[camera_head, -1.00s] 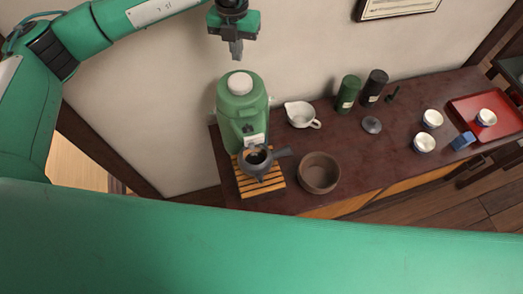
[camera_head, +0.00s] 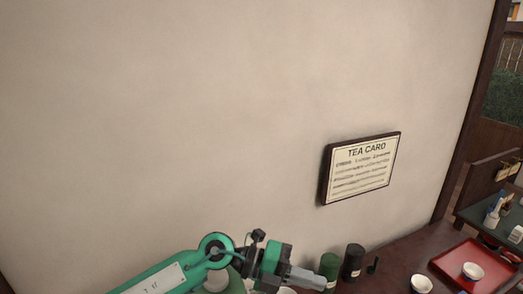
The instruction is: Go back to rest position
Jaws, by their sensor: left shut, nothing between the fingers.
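My left gripper (camera_head: 308,279) is at the bottom middle of the head view, pointing right. Its fingers are shut with nothing between them. It is in front of the wall, beside a green canister (camera_head: 329,268) in the picture. My green left arm (camera_head: 165,281) comes in from the lower left. My right gripper is not in view.
A dark canister (camera_head: 353,262) stands on the dark counter (camera_head: 405,252). A white cup (camera_head: 421,284) is on the counter, and another cup (camera_head: 473,271) is on a red tray (camera_head: 453,262). A tea card (camera_head: 361,168) hangs on the bare wall (camera_head: 180,130).

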